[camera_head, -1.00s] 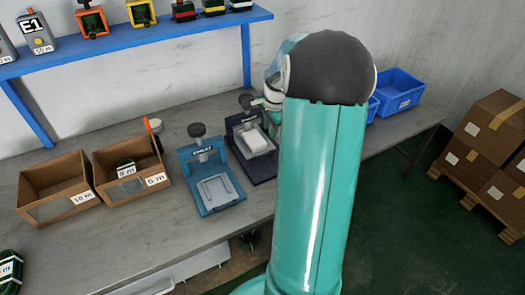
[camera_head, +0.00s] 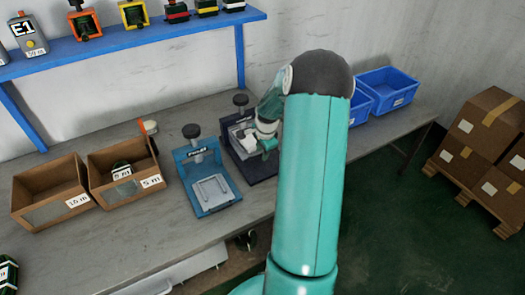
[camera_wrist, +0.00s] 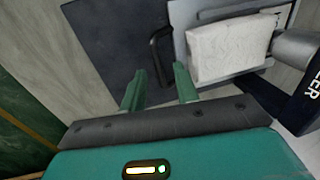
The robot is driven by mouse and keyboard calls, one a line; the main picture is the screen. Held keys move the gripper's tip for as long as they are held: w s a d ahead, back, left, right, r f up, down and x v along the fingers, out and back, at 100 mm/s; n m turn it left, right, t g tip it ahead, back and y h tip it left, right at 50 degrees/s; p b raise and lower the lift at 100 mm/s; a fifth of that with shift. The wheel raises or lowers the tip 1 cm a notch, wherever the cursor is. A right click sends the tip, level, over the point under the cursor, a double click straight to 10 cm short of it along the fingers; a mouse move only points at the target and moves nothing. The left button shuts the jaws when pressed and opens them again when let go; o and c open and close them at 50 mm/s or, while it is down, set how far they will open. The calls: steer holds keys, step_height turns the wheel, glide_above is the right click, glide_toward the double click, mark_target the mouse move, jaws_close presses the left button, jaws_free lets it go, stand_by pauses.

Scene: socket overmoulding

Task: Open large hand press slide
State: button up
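The dark navy hand press (camera_head: 240,103) stands on the workbench, partly hidden by my arm. I cannot tell from size alone that it is the large press. In the wrist view, its grey slide plate (camera_wrist: 183,14) carries a white block (camera_wrist: 228,50) and has a black bar handle (camera_wrist: 158,52) on its near side. My gripper (camera_wrist: 158,76) is open and empty. Its two green fingers are apart, with the handle just beyond and roughly between the tips. I cannot tell whether they touch it. A blue hand press (camera_head: 207,192) stands to the left.
Two cardboard boxes (camera_head: 50,192) (camera_head: 122,172) stand left on the workbench (camera_head: 145,233). Blue bins (camera_head: 385,92) are at its right. A blue shelf (camera_head: 120,40) with connectors hangs above. Stacked cartons (camera_head: 480,125) stand at far right.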

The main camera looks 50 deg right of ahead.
jaws_close()
steer(key=s+a, duration=0.1)
steer(key=s, duration=0.2)
steer(key=s+a, duration=0.1)
steer(key=s, duration=0.2)
steer(key=s+a, duration=0.1)
steer(key=s, duration=0.3)
steer(key=shift+a, duration=0.1)
jaws_free()
